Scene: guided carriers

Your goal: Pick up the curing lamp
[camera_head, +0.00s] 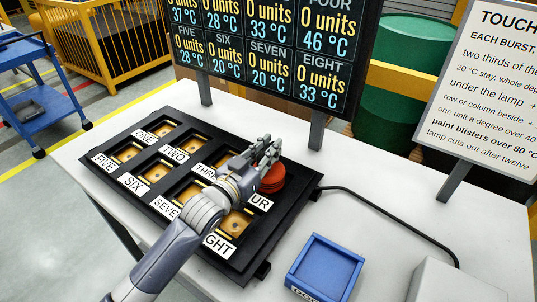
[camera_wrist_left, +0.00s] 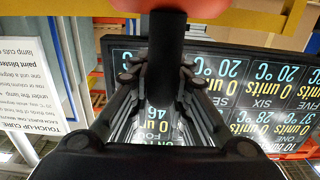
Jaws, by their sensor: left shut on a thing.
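The curing lamp shows as a red round head (camera_head: 271,180) over the far right part of the black tray (camera_head: 150,205), at the FOUR place, whose label is partly covered. My left gripper (camera_head: 264,150) is above the red head and shut on the lamp. In the left wrist view the fingers (camera_wrist_left: 165,88) close around its dark handle (camera_wrist_left: 168,45), with the red part (camera_wrist_left: 190,8) at the top edge. Whether the head touches the tray I cannot tell. My right gripper is not in view.
A blue dock (camera_head: 325,267) sits on the white table (camera_head: 395,180), right of the tray. A black cable (camera_head: 390,212) runs to a grey box (camera_head: 455,285). A readings board (camera_head: 280,50) stands behind; it shows FOUR at 46 °C. An instruction sign (camera_head: 485,90) stands at right.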

